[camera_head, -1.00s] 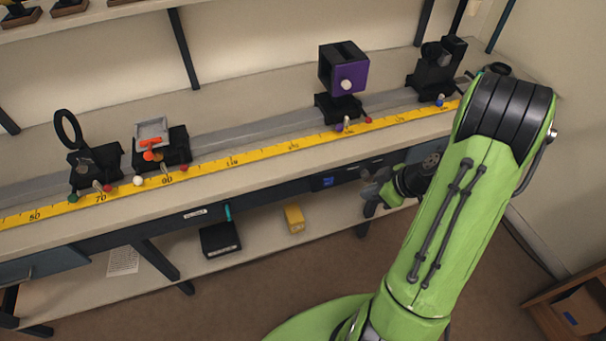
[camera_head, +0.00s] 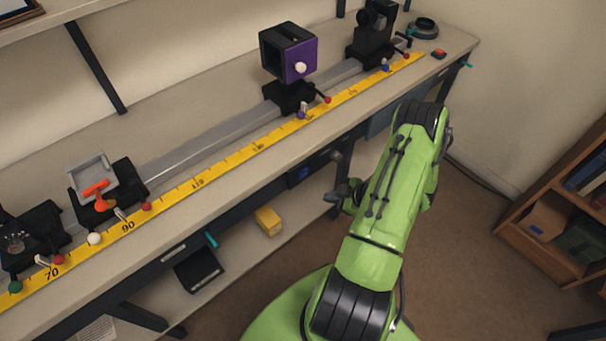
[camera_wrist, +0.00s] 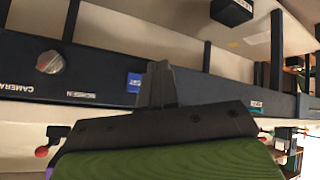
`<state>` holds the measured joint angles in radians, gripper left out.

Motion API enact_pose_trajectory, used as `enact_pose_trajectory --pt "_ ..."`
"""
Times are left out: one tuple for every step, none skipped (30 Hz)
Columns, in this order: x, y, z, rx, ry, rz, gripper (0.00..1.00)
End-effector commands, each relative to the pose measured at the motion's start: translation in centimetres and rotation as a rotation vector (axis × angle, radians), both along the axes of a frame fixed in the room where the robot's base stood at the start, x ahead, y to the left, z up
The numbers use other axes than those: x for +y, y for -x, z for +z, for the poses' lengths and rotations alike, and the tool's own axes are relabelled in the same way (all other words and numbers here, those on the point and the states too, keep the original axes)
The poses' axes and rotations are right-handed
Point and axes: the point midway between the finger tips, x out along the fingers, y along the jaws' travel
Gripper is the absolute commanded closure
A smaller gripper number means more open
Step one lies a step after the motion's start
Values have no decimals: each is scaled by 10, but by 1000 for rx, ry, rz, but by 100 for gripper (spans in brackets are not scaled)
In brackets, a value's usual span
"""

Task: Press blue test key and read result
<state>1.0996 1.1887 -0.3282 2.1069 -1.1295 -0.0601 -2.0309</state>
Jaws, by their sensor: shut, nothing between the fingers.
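A small blue key (camera_head: 304,173) sits on the dark front panel under the bench edge in the head view. In the wrist view a small blue patch (camera_wrist: 135,83) with pale marks, apparently the same key, shows on the dark panel, just left of my fingers. My gripper (camera_head: 340,193) is in front of the bench, right of and a little below the blue key in the head view. In the wrist view my gripper (camera_wrist: 158,84) is shut and empty. I cannot tell whether it touches the panel. No readable result shows.
A round silver knob (camera_wrist: 50,62) and a "CAMERA" label are on the panel. The bench holds a yellow scale (camera_head: 230,161), a purple-faced box (camera_head: 301,62) and other rail mounts. A yellow box (camera_head: 268,221) sits on the shelf below. A bookcase (camera_head: 570,200) stands right.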

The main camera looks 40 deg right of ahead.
Motion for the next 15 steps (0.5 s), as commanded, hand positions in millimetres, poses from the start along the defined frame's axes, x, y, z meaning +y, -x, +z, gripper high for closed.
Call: enact_pose_trajectory --pt "1 -8 1 -2 2 6 100" --pt "2 -12 1 -2 1 5 100" --pt "2 -19 1 -2 2 6 100" --pt "2 -23 0 -1 2 6 100" --pt "2 -27 0 0 1 6 100" --pt "2 -34 0 -1 3 6 100" --pt "2 -38 0 -1 2 5 100" --pt "3 -43 1 -2 1 5 100" --pt "3 -49 1 -2 1 7 100" --pt "3 -53 0 -2 2 5 100" --pt "2 -57 -1 -2 2 4 100" --pt "2 -61 -1 -2 2 4 100" --pt "2 -64 -1 -2 2 4 100" --pt "2 -67 -1 -1 2 4 100" --pt "3 -70 -1 -1 0 2 100"
